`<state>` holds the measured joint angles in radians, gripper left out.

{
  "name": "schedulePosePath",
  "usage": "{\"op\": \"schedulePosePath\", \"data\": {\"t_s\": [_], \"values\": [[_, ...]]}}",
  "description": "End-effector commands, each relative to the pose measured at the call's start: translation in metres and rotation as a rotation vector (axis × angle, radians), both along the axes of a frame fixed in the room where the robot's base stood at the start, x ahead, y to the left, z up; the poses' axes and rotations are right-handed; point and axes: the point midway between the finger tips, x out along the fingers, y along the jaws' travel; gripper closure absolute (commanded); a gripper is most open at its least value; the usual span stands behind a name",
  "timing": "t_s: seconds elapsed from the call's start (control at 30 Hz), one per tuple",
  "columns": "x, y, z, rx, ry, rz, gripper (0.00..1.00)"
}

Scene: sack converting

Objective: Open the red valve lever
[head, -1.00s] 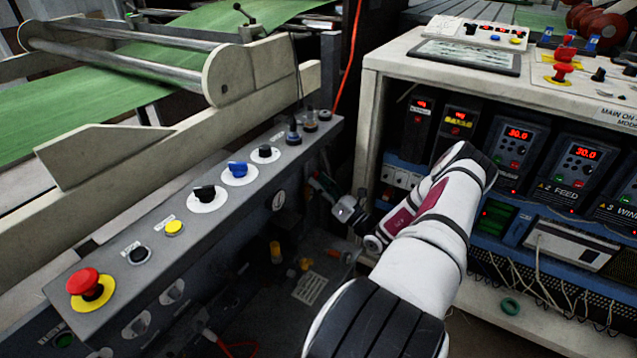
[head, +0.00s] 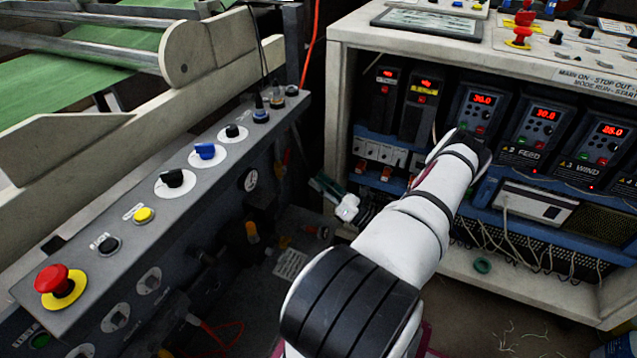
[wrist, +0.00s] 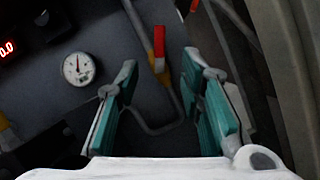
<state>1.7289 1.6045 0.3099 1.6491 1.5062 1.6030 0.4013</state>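The red valve lever (wrist: 159,42) shows in the wrist view, upright in the picture, on a yellow and metal fitting in front of the dark machine side. My gripper (wrist: 160,68) is open, with a teal-padded finger on each side of the picture and nothing between the pads. The lever appears ahead of the fingertips, between them in the picture; I see no contact. In the head view my gripper (head: 325,190) is small, beside the grey console's side, partly hidden by my wrist.
A round gauge (wrist: 78,68) is left of the lever; a grey pipe curves below it. The grey console (head: 110,260) with knobs and a red stop button (head: 52,279) runs along the left. A cabinet (head: 345,90) with lit drive units stands on the right, close to my arm.

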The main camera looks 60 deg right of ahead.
Motion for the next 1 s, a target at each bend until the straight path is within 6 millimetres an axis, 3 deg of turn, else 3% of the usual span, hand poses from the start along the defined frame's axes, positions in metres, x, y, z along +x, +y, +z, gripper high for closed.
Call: {"op": "schedulePosePath", "data": {"t_s": [0.03,0.13,0.17,0.27,0.5,0.8,1.0], "values": [[0.0,0.0,0.0,-0.001,0.0,0.0,0.74],[0.001,-0.002,0.001,-0.031,0.014,-0.014,0.97],[0.001,-0.003,0.003,-0.053,0.023,-0.025,1.0],[0.004,-0.01,0.007,-0.182,0.081,-0.08,1.0],[0.012,-0.03,0.017,-0.687,0.31,-0.232,1.0],[0.013,-0.048,0.026,-1.309,0.565,-0.279,1.0],[0.01,-0.052,0.027,-1.52,0.637,-0.259,1.0]]}}
